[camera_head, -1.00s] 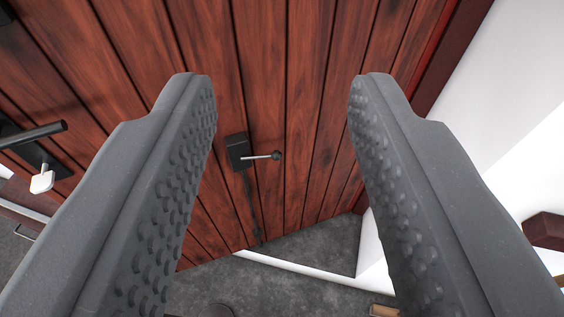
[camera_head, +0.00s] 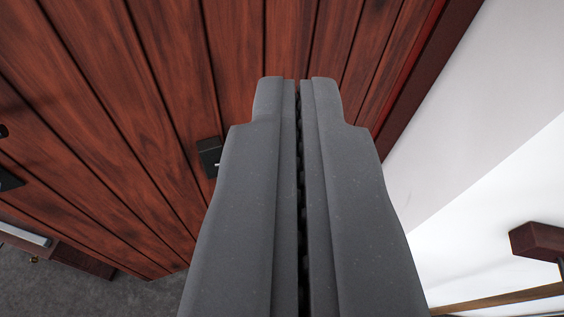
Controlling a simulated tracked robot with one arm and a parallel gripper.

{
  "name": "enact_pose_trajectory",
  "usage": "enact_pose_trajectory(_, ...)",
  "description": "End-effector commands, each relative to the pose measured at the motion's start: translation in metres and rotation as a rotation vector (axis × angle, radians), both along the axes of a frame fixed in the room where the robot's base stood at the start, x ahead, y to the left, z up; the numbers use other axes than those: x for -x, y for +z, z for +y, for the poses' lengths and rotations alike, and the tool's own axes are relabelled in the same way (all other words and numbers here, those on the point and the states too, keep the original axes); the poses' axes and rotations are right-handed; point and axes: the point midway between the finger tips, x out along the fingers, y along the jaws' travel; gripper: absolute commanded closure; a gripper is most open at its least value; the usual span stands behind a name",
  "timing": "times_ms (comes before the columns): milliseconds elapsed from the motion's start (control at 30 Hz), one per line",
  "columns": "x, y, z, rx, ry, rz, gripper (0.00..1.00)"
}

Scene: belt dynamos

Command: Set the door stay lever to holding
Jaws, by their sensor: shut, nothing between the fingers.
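The door stay is a small black box (camera_head: 209,157) on the red-brown plank door (camera_head: 150,130). Only the box and a short light bit at the root of its lever show. The rest of the lever, with its dark knob, is hidden behind my gripper. My gripper (camera_head: 296,82) is shut, its two grey fingers together with nothing between them. It is in front of the door, with its tips up and to the right of the box in the picture. I cannot tell whether the fingers touch the lever.
A dark red door frame edge (camera_head: 425,85) and a white wall (camera_head: 480,120) stand at the right. A dark wooden block (camera_head: 537,241) juts in at the lower right. Dark hardware (camera_head: 8,180) shows at the left edge. Grey floor (camera_head: 90,290) lies below the door.

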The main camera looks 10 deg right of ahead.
Motion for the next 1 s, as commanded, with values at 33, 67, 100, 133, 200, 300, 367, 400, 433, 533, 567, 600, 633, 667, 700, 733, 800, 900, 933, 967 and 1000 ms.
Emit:
enact_pose_trajectory(33,-0.014,-0.009,-0.005,0.025,-0.018,0.011,1.00)
enact_pose_trajectory(67,-0.022,-0.014,-0.009,0.041,-0.028,0.012,1.00)
enact_pose_trajectory(100,-0.032,-0.023,-0.013,0.063,-0.040,0.018,1.00)
enact_pose_trajectory(133,-0.039,-0.029,-0.016,0.079,-0.046,0.019,1.00)
enact_pose_trajectory(200,-0.057,-0.047,-0.021,0.118,-0.056,0.032,1.00)
enact_pose_trajectory(300,-0.078,-0.069,-0.026,0.173,-0.055,0.042,1.00)
enact_pose_trajectory(367,-0.091,-0.085,-0.028,0.203,-0.046,0.051,1.00)
enact_pose_trajectory(400,-0.098,-0.098,-0.029,0.223,-0.038,0.063,1.00)
enact_pose_trajectory(433,-0.104,-0.107,-0.028,0.236,-0.030,0.071,1.00)
enact_pose_trajectory(533,-0.119,-0.136,-0.027,0.279,0.005,0.093,1.00)
enact_pose_trajectory(567,-0.124,-0.146,-0.026,0.290,0.020,0.101,1.00)
enact_pose_trajectory(600,-0.129,-0.161,-0.025,0.301,0.038,0.117,1.00)
enact_pose_trajectory(633,-0.132,-0.172,-0.024,0.310,0.053,0.129,1.00)
enact_pose_trajectory(667,-0.135,-0.183,-0.022,0.316,0.072,0.139,1.00)
enact_pose_trajectory(700,-0.138,-0.197,-0.020,0.327,0.096,0.154,1.00)
enact_pose_trajectory(733,-0.140,-0.209,-0.018,0.332,0.113,0.168,1.00)
enact_pose_trajectory(800,-0.143,-0.235,-0.013,0.339,0.160,0.197,1.00)
enact_pose_trajectory(900,-0.142,-0.270,-0.006,0.339,0.222,0.242,1.00)
enact_pose_trajectory(933,-0.141,-0.280,-0.004,0.337,0.239,0.255,1.00)
enact_pose_trajectory(967,-0.140,-0.288,-0.002,0.336,0.253,0.268,1.00)
enact_pose_trajectory(1000,-0.138,-0.299,0.000,0.335,0.273,0.283,1.00)
